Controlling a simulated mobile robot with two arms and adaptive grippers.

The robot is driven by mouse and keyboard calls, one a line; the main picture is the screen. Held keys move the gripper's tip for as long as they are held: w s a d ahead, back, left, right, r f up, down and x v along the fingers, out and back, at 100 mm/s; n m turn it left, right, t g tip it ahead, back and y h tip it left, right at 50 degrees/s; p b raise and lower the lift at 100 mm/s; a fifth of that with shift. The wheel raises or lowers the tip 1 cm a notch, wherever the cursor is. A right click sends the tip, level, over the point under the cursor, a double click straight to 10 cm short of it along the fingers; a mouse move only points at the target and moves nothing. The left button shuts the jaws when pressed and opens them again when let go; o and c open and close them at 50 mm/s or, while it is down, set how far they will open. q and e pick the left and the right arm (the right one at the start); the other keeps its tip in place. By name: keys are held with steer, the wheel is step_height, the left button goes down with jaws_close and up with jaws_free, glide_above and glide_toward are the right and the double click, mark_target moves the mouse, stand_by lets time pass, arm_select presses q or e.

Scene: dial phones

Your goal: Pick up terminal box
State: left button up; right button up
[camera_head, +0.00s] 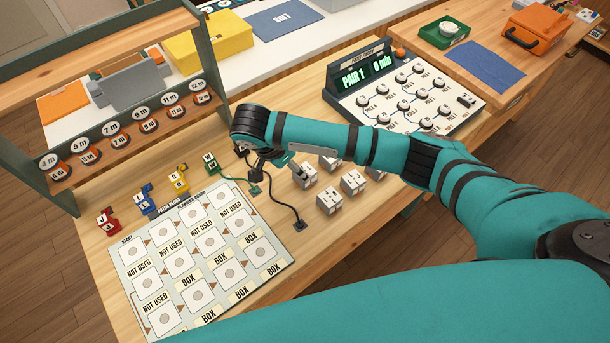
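Several small white terminal boxes stand in a cluster on the wooden bench, among them a front box (329,201), a middle box (353,181) and a left box (308,180). My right arm comes in from the right and reaches across above them. Its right gripper (275,172) points down just left of the left box. The wrist partly hides the fingers, and I cannot tell whether they touch that box or how far they are open. My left gripper is not in view.
A planning board (205,255) with printed squares lies left of the boxes. Colored plugs, including a red one (107,220), stand behind it. A black cable (290,207) runs beside the gripper. A tester panel (410,95) stands behind my arm. A rack (125,125) stands at left.

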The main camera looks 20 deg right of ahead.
steer(key=shift+s+p+x, duration=0.2)
steer(key=shift+p+x, duration=0.55)
steer(key=shift+x, duration=2.6)
steer(key=shift+d+r, duration=0.1)
steer(key=shift+d, duration=0.05)
steer(key=c, duration=1.3)
